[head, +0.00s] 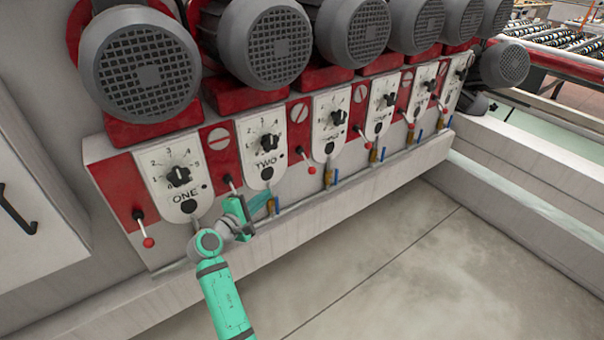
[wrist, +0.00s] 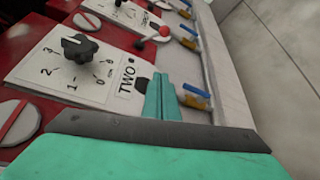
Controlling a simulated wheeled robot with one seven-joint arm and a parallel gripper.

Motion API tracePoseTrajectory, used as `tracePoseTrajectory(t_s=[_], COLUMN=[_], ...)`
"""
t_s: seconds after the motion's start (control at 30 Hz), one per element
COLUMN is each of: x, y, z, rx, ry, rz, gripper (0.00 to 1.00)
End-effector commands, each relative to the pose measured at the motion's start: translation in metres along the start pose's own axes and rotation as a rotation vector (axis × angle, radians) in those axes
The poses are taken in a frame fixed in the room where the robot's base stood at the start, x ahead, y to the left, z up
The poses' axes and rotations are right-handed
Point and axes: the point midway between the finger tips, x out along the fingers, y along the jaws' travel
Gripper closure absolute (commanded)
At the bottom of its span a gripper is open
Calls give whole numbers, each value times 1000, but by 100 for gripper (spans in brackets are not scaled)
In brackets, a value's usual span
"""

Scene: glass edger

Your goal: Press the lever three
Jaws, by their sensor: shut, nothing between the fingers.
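The lever that I take for three, with a red ball end (head: 311,170), hangs between the TWO panel and the third panel in the head view. The third panel's label is too small to read. The ball also shows in the wrist view (wrist: 165,31), beyond the TWO panel. My teal gripper (head: 266,196) is shut and empty, in front of the lower edge of the TWO panel (head: 252,139). In the wrist view my fingertips (wrist: 160,78) point toward the row of valves, short of that lever and apart from it. The lever beside TWO is partly hidden by my gripper.
Lever one (head: 148,242) hangs left of the ONE panel (head: 168,165). Blue-handled brass valves (wrist: 196,92) line the ledge below the panels, close to my fingers. Grey motors (head: 265,45) overhang the panels. The floor (head: 400,260) in front is clear.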

Motion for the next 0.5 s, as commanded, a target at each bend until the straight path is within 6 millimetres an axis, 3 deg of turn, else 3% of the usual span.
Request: tracePoseTrajectory(t_s=[0.27, 0.5], x=[2, 28], y=[-1, -1], z=[0, 0], rx=[1, 0], ry=[1, 0], rz=[-1, -2], gripper=[100, 100])
